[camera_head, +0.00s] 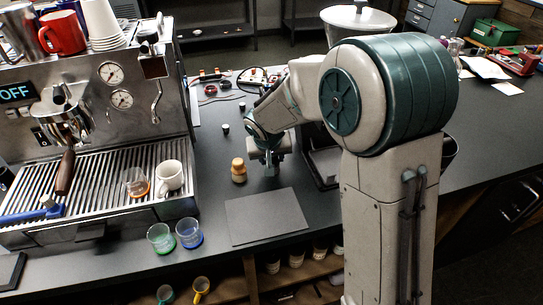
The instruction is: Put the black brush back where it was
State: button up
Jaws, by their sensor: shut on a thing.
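My gripper (268,168) points down over the dark counter, right of the espresso machine and behind the dark grey mat. It is shut on a small dark thing, which I take to be the black brush (270,171). The fingers hide most of it and it blends with the counter. I cannot tell whether it touches the counter. A small wooden-coloured piece (238,170) stands just left of my gripper.
The espresso machine (180,130) fills the left, with a white cup (170,176) on its drip tray. Two glasses (189,232) stand at the front edge. The dark grey mat (266,215) is bare. A dark box (324,163) lies right of my gripper. Small parts lie behind.

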jog(key=o, duration=1)
jog(key=shift+o, duration=0.2)
jog(key=shift+r, duration=0.35)
jog(key=d+v, duration=0.1)
jog(key=v, duration=1.1)
jog(key=s+d+f+m, duration=0.1)
jog(key=s+d, duration=0.7)
jog(key=s, duration=0.2)
jog(key=s+d+f+g, duration=0.1)
jog(key=s+d, duration=0.6)
jog(key=s, duration=0.4)
jog(key=shift+d+m+g+y+b, duration=0.3)
jog(key=shift+d+m+y+b, duration=0.05)
jog(key=shift+m+y, duration=0.05)
